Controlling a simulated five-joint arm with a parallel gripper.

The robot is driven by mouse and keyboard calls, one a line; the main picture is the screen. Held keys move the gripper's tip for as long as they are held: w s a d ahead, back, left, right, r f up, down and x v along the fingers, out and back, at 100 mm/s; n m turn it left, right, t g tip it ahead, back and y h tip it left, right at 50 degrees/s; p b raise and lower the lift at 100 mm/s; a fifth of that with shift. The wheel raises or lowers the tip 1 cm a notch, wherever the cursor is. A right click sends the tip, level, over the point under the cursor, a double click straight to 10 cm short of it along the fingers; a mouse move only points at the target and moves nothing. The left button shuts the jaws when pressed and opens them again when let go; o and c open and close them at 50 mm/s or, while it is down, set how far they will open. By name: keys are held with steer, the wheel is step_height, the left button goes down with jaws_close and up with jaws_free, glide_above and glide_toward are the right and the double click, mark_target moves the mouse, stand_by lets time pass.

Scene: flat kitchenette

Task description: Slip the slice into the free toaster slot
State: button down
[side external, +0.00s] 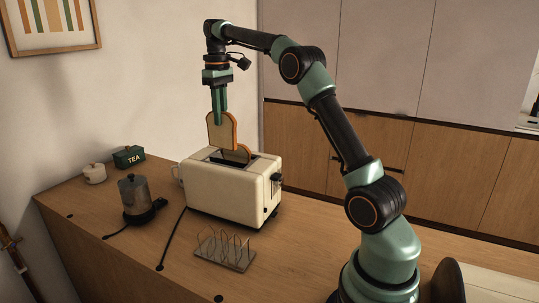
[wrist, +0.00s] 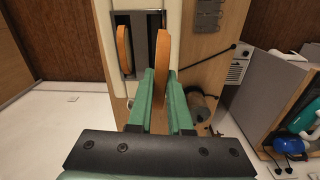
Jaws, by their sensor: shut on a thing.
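The cream toaster (side external: 228,192) stands on the wooden counter, its slots facing up. One slice (side external: 238,155) sits in a slot, its top edge showing; it is at the left in the wrist view (wrist: 124,50). My gripper (side external: 219,118) points down above the toaster, shut on another slice (side external: 222,135). In the wrist view my green fingers (wrist: 161,76) hold this slice (wrist: 162,62) edge-on, beside the seated slice. The free slot (wrist: 153,24) shows partly as a dark strip near the held slice. Whether the held slice's lower edge is inside it I cannot tell.
A wire toast rack (side external: 224,252) stands empty in front of the toaster. A metal pot (side external: 134,194), a green tea tin (side external: 128,157) and a white lidded jar (side external: 94,173) are at the left. A mug (side external: 178,173) is partly hidden behind the toaster.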

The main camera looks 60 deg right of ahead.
mark_target(224, 140)
steer(key=shift+n, duration=0.5)
steer(key=shift+w+d+f, duration=0.1)
steer(key=shift+d+f, duration=0.05)
steer(key=shift+f, duration=1.2)
steer(key=shift+s+d+f, duration=0.1)
steer(key=shift+d+f, duration=0.1)
steer(key=shift+f, duration=1.1)
steer(key=shift+w+d+f, duration=0.1)
steer(key=shift+d+f, duration=0.05)
steer(key=shift+f, duration=1.2)
steer(key=c, duration=0.8)
jaws_free()
steer(key=shift+o, duration=0.2)
steer(key=shift+r, duration=3.95)
